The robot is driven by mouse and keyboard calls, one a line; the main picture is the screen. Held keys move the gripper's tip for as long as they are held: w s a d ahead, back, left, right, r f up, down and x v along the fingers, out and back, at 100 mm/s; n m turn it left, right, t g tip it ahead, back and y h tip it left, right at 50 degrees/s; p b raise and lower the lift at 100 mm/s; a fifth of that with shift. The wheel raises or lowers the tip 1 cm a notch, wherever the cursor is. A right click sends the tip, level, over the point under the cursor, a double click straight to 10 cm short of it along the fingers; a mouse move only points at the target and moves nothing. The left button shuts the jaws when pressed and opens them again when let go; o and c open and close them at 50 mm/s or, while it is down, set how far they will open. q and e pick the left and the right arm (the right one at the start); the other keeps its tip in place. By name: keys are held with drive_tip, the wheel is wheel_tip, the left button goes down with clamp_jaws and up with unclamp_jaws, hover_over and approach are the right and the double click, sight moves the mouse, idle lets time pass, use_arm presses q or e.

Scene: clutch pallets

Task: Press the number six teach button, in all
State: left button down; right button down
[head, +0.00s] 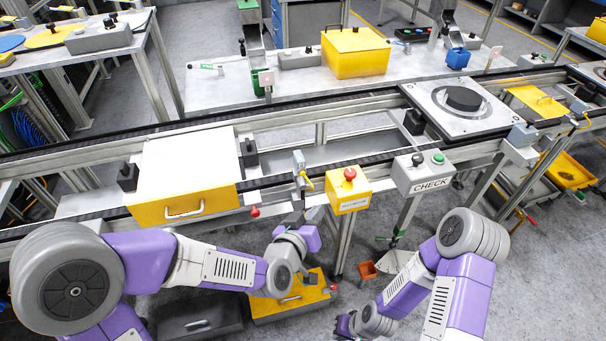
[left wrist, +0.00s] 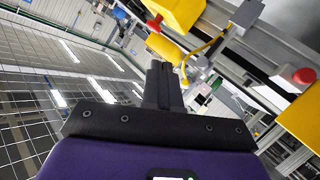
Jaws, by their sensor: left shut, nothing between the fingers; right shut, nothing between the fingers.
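No button bearing a number six can be made out. A yellow box (head: 349,196) with a red mushroom button (head: 350,173) stands at the conveyor's front; its small label is unreadable. To its right is the grey CHECK box (head: 424,173) with a green button (head: 438,158) and a dark one (head: 418,160). My left gripper (head: 293,218) is just left of the yellow box, apart from its red button. Its black fingers (left wrist: 162,78) are shut and empty in the left wrist view, below the yellow box (left wrist: 182,12). My right gripper (head: 343,325) is low near the floor, its fingers small and partly hidden.
A red knob (head: 255,211) sticks out at the conveyor edge, left of my left gripper; it also shows in the left wrist view (left wrist: 303,75). A white-topped yellow drawer box (head: 185,165) sits on the conveyor. Yellow and dark cases (head: 197,322) are below my left arm.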

sight(302, 173)
use_arm(q)
drive_tip(key=shift+w+a+p, duration=0.1)
drive_tip(key=shift+w+a, duration=0.35)
drive_tip(key=shift+w, duration=0.95)
drive_tip(key=shift+w+a+p, duration=0.1)
drive_tip(key=shift+w+a, duration=0.35)
drive_tip(key=shift+w, duration=1)
drive_tip(key=shift+w+a+p, duration=0.1)
drive_tip(key=shift+w+a, duration=0.35)
drive_tip(key=shift+w, duration=0.95)
drive_tip(key=shift+w, duration=0.1)
drive_tip(key=shift+w+a+b, duration=0.15)
drive_tip(key=shift+w+b, duration=0.1)
drive_tip(key=shift+b, duration=0.05)
